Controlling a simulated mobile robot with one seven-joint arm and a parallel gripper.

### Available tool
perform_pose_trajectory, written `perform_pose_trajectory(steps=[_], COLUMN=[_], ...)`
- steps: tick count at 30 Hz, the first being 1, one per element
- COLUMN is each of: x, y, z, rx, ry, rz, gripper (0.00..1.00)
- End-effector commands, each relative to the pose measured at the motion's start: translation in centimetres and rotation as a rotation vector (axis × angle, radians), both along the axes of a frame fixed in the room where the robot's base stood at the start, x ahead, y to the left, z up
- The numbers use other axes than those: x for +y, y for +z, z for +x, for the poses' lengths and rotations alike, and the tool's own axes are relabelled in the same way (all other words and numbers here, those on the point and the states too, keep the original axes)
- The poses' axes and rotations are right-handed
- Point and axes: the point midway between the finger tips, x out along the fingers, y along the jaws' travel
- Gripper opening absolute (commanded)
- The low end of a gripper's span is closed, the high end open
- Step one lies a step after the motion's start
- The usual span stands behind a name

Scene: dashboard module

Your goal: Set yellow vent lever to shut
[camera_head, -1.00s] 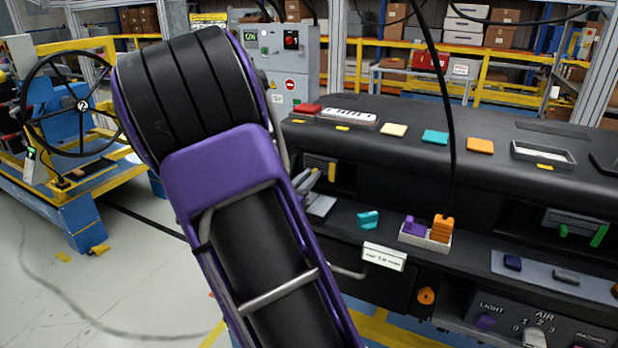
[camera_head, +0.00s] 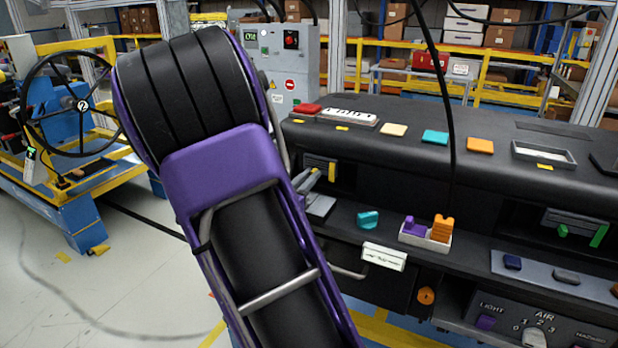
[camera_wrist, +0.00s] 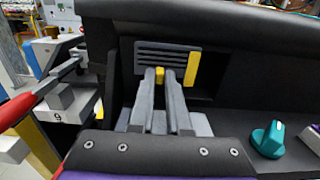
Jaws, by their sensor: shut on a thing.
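The yellow vent (camera_wrist: 148,58) is a dark slatted panel in a recess of the dashboard. A tall yellow bar (camera_wrist: 193,70) stands at its right end, and a small yellow lever tab (camera_wrist: 161,73) sits at its lower edge. My gripper (camera_wrist: 161,80) is shut on this tab, one grey finger on each side. In the head view my gripper (camera_head: 311,180) reaches the vent (camera_head: 318,162) from the left, partly hidden behind my arm. The yellow bar (camera_head: 332,168) shows there too; the tab is hard to make out.
A teal knob (camera_wrist: 267,138) stands on the ledge right of my gripper. A white tray (camera_head: 425,240) with purple and orange pieces lies farther right. A second vent (camera_head: 573,222) has green parts. The dashboard's overhanging top runs above the vent.

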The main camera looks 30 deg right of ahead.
Motion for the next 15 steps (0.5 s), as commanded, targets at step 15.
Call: perform_pose_trajectory(steps=[15], x=[0.29], y=[0.05], z=[0.48], rx=[0.000], ry=[0.001], rz=[0.000], gripper=[0.00])
